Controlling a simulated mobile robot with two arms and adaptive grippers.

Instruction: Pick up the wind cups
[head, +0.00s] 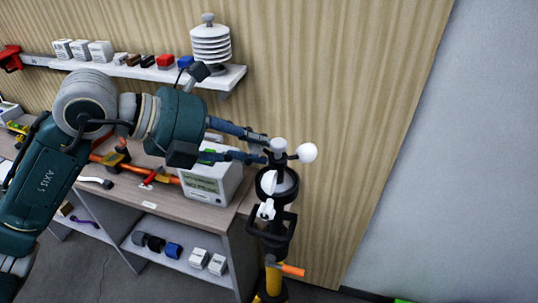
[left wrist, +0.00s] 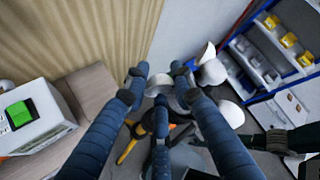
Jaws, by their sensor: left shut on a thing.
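The wind cups (head: 307,152) are white rounded cups on a dark hub. My left gripper (head: 268,150) comes in from the left and is shut on them. They are just above a black stand (head: 275,235) with a grey-topped cylinder and white fittings; I cannot tell whether they touch it. In the left wrist view the white cups (left wrist: 233,113) show at and beyond the blue fingertips (left wrist: 160,88), partly hidden by the fingers. A dark shape at the lower right there looks like my right gripper (left wrist: 275,140); its fingers are unclear.
A wall shelf (head: 140,72) carries boxes and a white louvred shield (head: 210,43). A blue rack (left wrist: 270,60) stands farther right. The grey wall side is clear.

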